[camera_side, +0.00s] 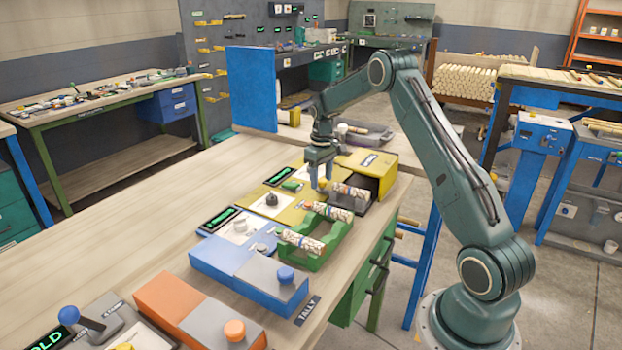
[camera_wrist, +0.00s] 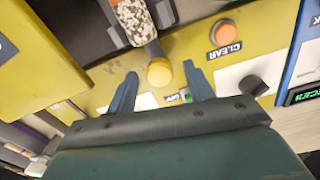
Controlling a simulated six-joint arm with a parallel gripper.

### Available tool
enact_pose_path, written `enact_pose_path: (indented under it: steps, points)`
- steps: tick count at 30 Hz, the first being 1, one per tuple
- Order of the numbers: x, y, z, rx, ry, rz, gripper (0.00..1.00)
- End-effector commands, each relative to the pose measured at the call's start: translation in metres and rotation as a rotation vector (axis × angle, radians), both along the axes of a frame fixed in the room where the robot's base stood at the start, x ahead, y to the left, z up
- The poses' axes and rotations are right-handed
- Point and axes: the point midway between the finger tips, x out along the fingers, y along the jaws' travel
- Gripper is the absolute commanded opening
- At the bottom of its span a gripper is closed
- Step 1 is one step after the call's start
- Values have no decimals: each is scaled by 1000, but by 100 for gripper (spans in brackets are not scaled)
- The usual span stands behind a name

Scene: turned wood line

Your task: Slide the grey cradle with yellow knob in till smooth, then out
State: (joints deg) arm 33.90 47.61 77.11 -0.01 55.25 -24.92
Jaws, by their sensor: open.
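The grey cradle (camera_side: 376,203) sits out in front of the open mouth of the yellow housing (camera_side: 388,160). A rough, speckled wood piece (camera_side: 350,191) lies on it, and this piece also shows at the top of the wrist view (camera_wrist: 134,18). The yellow knob (camera_wrist: 158,73) is at the cradle's near end in the wrist view. My gripper (camera_side: 320,184) is low over the knob, pointing down. In the wrist view its open fingers stand on either side of the knob, with gaps visible. Contact cannot be told.
A green rack (camera_side: 318,257) with speckled wood pieces stands close in front of the cradle. Blue (camera_side: 262,280) and orange (camera_side: 180,298) housings line the bench nearer the camera. An orange CLEAR button (camera_wrist: 223,33) is beside the knob. The bench's left side is bare.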

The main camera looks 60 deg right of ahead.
Motion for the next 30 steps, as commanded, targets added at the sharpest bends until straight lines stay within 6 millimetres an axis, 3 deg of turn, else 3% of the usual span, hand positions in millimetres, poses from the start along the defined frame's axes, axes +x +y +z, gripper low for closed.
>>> enact_pose_path:
  steps: [1,8,17,30]
  points:
    - [0,0,0,0,0,0,46]
    - [0,0,0,0,0,0,1]
    - [0,-8,0,0,0,-1,0]
    - [1,-66,0,-2,-2,-2,0]
